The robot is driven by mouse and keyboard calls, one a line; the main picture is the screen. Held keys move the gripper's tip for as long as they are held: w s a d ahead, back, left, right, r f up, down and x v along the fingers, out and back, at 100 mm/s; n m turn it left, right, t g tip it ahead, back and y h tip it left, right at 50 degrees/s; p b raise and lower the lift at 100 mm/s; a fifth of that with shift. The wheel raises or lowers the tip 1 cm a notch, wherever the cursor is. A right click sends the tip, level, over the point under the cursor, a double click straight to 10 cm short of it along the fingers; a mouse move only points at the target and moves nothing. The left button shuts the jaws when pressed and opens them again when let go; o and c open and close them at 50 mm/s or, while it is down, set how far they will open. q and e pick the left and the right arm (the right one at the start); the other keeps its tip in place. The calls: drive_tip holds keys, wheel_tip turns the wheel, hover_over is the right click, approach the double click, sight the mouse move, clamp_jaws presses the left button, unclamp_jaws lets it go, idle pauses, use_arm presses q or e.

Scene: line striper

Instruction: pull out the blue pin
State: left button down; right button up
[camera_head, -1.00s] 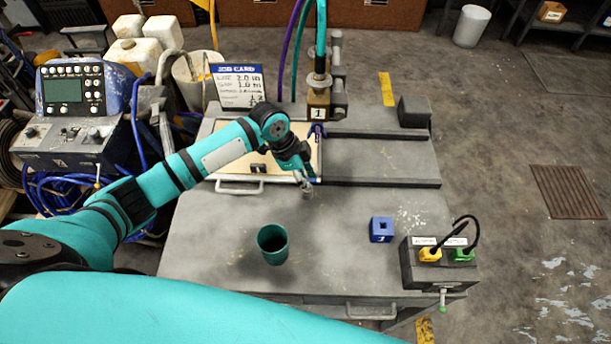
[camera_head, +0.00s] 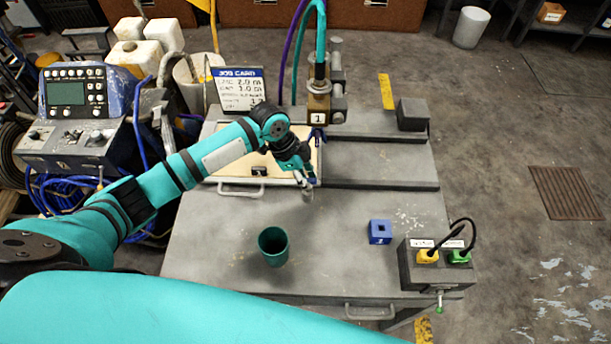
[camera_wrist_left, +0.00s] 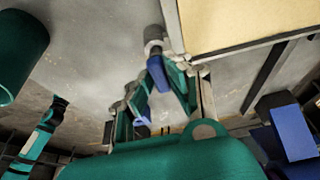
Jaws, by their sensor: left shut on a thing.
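My left gripper (camera_head: 304,178) is low over the workbench, beside the front right corner of the cream board. In the left wrist view, its fingers (camera_wrist_left: 160,82) are closed around a blue pin (camera_wrist_left: 157,72) with a round grey end (camera_wrist_left: 153,42). The grey end (camera_head: 307,192) also shows below the fingers in the head view. The fingers hide most of the pin in the head view. I cannot tell whether the grey end touches anything. My right gripper is out of view.
A teal cup (camera_head: 273,247) and a blue block with a square hole (camera_head: 380,232) stand on the bench (camera_head: 330,265). The cream board (camera_head: 232,165), a nozzle fixture marked 1 (camera_head: 318,108) and a job card (camera_head: 240,90) are behind. A grey connector box (camera_head: 420,270) sits front right.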

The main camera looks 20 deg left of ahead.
use_arm(q)
drive_tip(key=shift+r+p, duration=2.6)
drive_tip(key=shift+r, duration=0.25)
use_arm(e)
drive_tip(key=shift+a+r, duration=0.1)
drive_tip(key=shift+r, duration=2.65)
